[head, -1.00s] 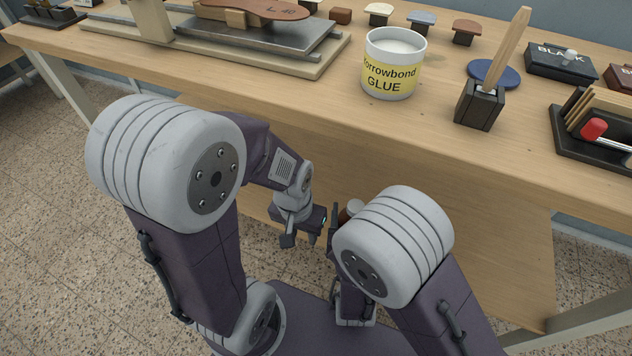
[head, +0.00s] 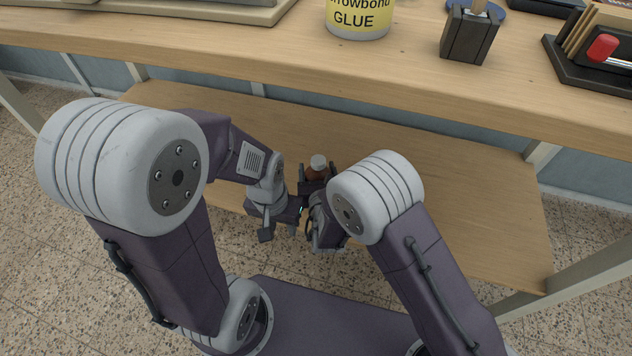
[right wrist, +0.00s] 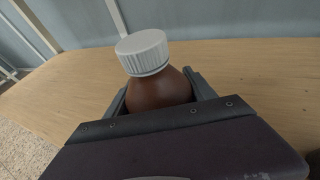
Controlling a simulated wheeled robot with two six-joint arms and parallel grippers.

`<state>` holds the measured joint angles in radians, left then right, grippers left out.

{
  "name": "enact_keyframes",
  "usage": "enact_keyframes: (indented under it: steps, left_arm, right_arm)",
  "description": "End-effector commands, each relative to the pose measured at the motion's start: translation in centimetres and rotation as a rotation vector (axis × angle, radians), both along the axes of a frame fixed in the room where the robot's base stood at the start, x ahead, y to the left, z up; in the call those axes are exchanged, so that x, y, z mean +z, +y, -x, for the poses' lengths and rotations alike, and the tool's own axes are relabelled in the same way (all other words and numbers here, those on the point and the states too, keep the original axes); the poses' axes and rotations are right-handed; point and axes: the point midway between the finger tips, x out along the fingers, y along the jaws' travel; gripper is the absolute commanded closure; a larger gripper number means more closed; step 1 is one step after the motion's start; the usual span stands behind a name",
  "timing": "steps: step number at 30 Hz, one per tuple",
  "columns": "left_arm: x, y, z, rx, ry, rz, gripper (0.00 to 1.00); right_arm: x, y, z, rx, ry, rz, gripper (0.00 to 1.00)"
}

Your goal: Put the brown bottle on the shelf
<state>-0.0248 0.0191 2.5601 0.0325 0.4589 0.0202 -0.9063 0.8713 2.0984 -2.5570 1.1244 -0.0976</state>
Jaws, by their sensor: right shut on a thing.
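The brown bottle (head: 317,173) with a white ribbed cap is upright or nearly so, over the lower wooden shelf (head: 440,200) beneath the bench top. My right gripper (head: 313,185) is shut on it. The right wrist view shows the bottle (right wrist: 157,92) between the two fingers (right wrist: 163,95), with the shelf board (right wrist: 240,65) behind and around it. The bottle's base is hidden, so I cannot tell whether it touches the shelf. My left gripper (head: 279,231) is close by on the left, empty, with its fingers apart, near the shelf's front edge.
The bench top (head: 240,55) overhangs the shelf's back. On it stand a glue tub (head: 358,20), a dark block holder (head: 469,35) and a black rack with a red-handled tool (head: 603,47). The shelf is bare on both sides of the bottle. A bench leg (head: 590,265) stands at right.

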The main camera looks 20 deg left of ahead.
Motion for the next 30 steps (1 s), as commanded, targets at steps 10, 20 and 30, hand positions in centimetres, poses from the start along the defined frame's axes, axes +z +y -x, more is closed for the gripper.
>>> enact_keyframes:
  steps: [10,20,30]
  left_arm:
    - [-2.8,0.0,0.0,0.0,0.0,0.0,0.64]
    - [-3.1,0.0,0.0,0.0,0.0,0.0,0.64]
    - [-3.2,0.0,0.0,0.0,0.0,0.0,0.64]
  right_arm:
    - [-3.4,0.1,-0.2,0.001,-0.002,-0.001,1.0]
    - [-4.0,0.1,-0.2,0.001,-0.002,-0.002,1.0]
    - [-4.3,0.1,-0.2,0.001,0.0,0.0,0.15]
